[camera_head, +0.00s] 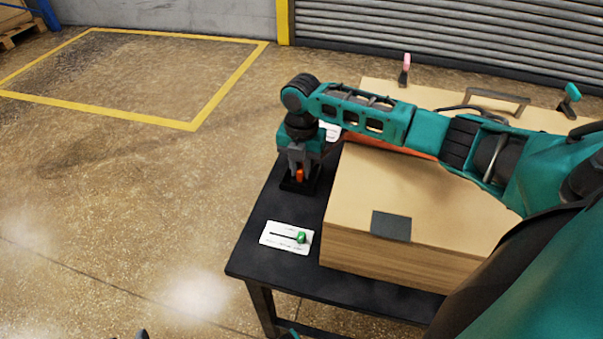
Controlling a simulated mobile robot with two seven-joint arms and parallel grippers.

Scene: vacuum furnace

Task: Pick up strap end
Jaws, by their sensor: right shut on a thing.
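My right gripper (299,168) points down at the left edge of the black table. It is shut on a small orange thing (299,176), which stands at a black block or holder (299,187) on the table. I cannot tell whether this orange thing is the strap end. A red-orange strip (413,152) shows behind the cardboard stack, partly hidden by my right arm. No other strap end can be made out. My left gripper cannot be made out.
The black table (262,250) carries a large cardboard stack (400,264) with a dark square patch (391,226) on it. A white card with a green knob (301,237) lies in front. A board with a dark handle (497,96) stands behind. The floor at left is clear.

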